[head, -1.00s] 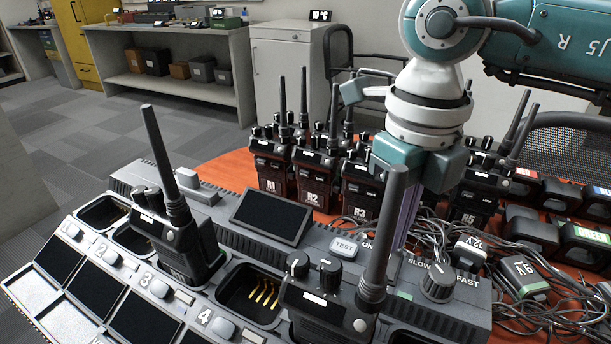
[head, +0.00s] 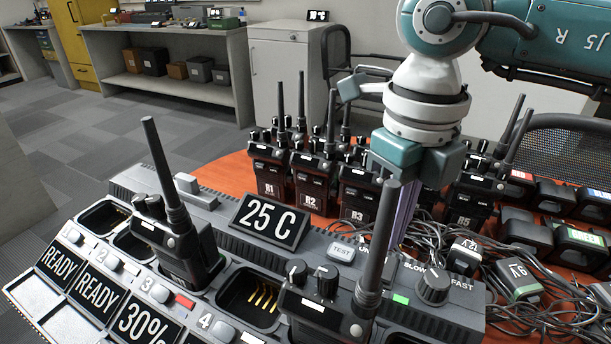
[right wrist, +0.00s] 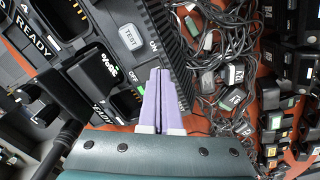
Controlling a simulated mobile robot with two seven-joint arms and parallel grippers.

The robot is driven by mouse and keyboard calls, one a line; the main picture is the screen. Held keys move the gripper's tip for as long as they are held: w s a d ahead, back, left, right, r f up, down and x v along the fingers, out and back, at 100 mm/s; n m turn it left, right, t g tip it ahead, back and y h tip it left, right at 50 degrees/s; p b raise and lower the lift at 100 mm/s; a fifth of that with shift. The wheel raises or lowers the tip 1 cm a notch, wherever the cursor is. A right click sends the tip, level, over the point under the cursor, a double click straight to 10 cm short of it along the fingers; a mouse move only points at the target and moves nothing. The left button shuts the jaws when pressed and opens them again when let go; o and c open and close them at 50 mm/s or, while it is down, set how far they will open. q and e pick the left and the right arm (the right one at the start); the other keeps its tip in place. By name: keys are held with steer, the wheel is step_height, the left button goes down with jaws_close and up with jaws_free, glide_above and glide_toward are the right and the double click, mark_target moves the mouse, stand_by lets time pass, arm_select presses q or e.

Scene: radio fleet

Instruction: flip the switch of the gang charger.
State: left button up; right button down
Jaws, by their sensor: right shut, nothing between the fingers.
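The gang charger (head: 447,318) is a long dark grey unit across the front of the head view, with radios standing in some bays. Its display (head: 270,220) reads 25 C, and bay screens (head: 98,290) read READY or 30%. In the right wrist view, ON and OFF labels show on the charger (right wrist: 110,20); the switch is hidden by my fingers. My right gripper (head: 398,240) is shut and empty, its purple fingertips (right wrist: 160,72) at the charger's back edge beside these labels. A radio antenna partly covers the fingers in the head view. My left gripper is out of view.
Several radios (head: 312,185) stand on the orange table (head: 228,176) behind the charger. Tangled cables and chargers (head: 465,255) lie to the right of my fingers. A speed knob (head: 433,288) and a lit green lamp (head: 401,299) sit nearby on the charger.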

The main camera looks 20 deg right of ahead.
step_height(320, 180, up, 5)
steer(key=p, duration=0.3)
steer(key=shift+f, duration=0.1)
stand_by(0.3)
steer(key=shift+s, duration=0.1)
